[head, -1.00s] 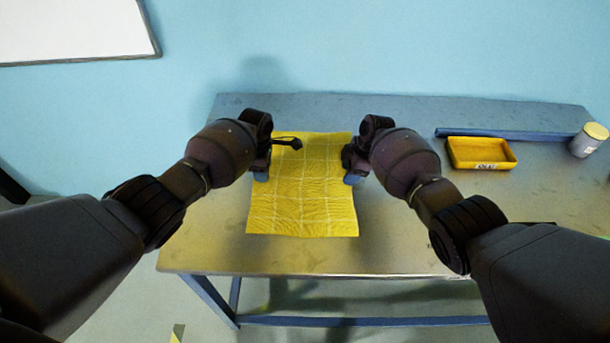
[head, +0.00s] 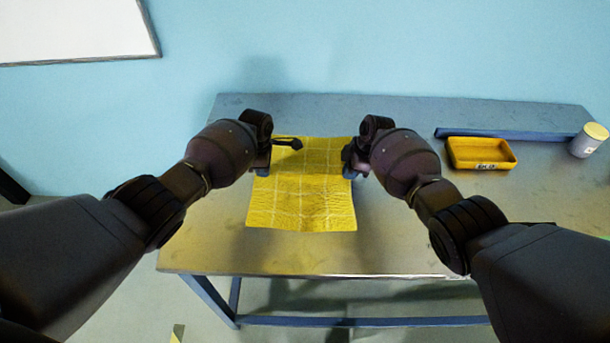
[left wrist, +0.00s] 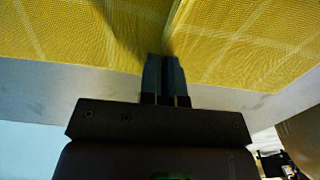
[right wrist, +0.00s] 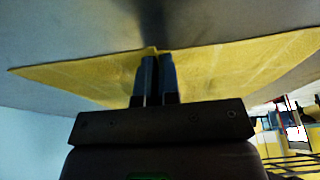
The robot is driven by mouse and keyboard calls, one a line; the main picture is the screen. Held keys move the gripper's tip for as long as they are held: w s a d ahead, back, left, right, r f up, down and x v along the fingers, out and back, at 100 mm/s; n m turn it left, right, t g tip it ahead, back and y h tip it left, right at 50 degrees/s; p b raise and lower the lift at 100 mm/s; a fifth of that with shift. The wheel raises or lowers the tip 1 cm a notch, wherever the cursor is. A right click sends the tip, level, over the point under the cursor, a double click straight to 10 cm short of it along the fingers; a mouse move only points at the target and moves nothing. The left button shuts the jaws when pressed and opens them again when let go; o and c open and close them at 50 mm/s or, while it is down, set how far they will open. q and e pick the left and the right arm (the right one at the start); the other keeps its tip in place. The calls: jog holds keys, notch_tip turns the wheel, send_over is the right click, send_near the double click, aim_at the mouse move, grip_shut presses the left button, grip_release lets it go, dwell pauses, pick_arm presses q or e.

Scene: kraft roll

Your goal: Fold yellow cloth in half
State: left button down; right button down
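The yellow cloth (head: 303,205) with pale grid lines is spread on the metal table under and between my two grippers. My left gripper (head: 262,171) is at its left side, toward the far end. In the left wrist view its fingers (left wrist: 165,72) are nearly together with cloth (left wrist: 225,45) gathered up between them. My right gripper (head: 349,172) is at the cloth's right side, opposite the left one. In the right wrist view its fingers (right wrist: 156,68) are close together on the cloth's edge (right wrist: 215,75). Parts of the cloth's sides are hidden behind the grippers.
A yellow tray (head: 480,154) stands at the right of the table, with a blue bar (head: 505,134) behind it and a grey can (head: 588,140) with a yellowish lid at the far right. The table (head: 400,240) is bare in front of and beside the cloth.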

dwell(0.4)
